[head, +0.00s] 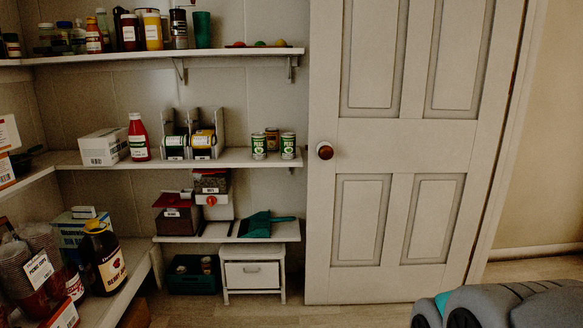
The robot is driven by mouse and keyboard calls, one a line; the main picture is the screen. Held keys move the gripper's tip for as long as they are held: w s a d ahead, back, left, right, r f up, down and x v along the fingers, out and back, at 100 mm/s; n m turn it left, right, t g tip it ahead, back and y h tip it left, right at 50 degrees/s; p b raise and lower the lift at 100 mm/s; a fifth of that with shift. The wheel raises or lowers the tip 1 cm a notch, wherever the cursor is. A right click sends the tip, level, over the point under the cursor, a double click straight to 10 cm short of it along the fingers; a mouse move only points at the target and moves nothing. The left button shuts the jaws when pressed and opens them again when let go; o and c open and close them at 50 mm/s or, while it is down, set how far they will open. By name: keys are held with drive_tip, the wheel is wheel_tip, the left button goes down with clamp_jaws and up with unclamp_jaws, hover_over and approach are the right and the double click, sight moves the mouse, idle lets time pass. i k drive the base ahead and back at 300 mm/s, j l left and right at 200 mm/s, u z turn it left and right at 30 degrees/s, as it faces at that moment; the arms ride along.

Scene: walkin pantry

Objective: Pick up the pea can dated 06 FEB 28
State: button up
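Two green-and-white cans that look like pea cans stand upright at the right end of the middle shelf: a left can (258,147) and a right can (288,146). A brownish can (272,138) stands between and behind them, partly hidden. Their dates are too small to read. Two slots of a rack (220,131) on the same shelf hold more cans, one green-ended (175,147) and one dark and yellow (203,142); I cannot read them. My gripper is not in view; only grey parts of my own arm show at the bottom right.
A red bottle (138,138) and white box (100,147) stand left of the rack. Jars line the upper shelf (230,53). A dark bottle (103,258) stands on the left shelving. A white step stool (253,275) is below. A closed door (400,230) is right.

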sight(174, 141)
drive_tip(key=i+u, duration=0.2)
drive_tip(key=i, duration=0.25)
drive_tip(key=i+l+u, duration=0.2)
drive_tip(key=i, duration=0.25)
drive_tip(key=i+l+u, duration=0.2)
drive_tip(key=i, duration=0.2)
